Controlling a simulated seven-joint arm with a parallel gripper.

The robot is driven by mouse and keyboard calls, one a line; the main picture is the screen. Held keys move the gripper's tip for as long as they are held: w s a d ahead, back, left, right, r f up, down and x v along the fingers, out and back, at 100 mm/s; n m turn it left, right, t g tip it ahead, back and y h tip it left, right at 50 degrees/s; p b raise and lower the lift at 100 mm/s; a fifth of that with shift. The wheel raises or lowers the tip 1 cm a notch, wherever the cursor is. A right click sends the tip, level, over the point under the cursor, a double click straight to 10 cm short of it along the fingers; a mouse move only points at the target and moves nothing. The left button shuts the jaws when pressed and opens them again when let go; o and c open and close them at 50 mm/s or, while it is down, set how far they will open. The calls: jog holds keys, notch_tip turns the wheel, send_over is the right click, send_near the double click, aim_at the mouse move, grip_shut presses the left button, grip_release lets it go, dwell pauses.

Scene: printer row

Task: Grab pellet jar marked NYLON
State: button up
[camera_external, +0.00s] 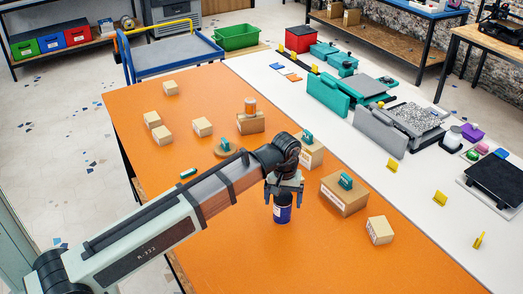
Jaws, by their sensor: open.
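A dark blue jar (282,214) with a pale label band stands upright on the orange table (330,246). My gripper (284,197) points down directly over this jar, open, with its fingers around or just above the jar's top; I cannot tell whether they touch it. The gripper hides the jar's upper part. Another jar (250,106), with an orange-brown top, stands on a cardboard box (251,124) farther back. The writing on both jars is too small to read, so I cannot tell which is marked NYLON.
Boxes with teal items on top stand right of my gripper, one large (343,195) and one behind (312,156). A small box (379,230) is at front right. Several small boxes (202,127) are at back left. A white strip (420,210) with printer parts borders the right.

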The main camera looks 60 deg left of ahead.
jog(key=shift+s+d+f, duration=0.15)
jog(key=shift+f, duration=1.65)
jog(key=c, duration=1.2)
jog(key=shift+r, duration=0.1)
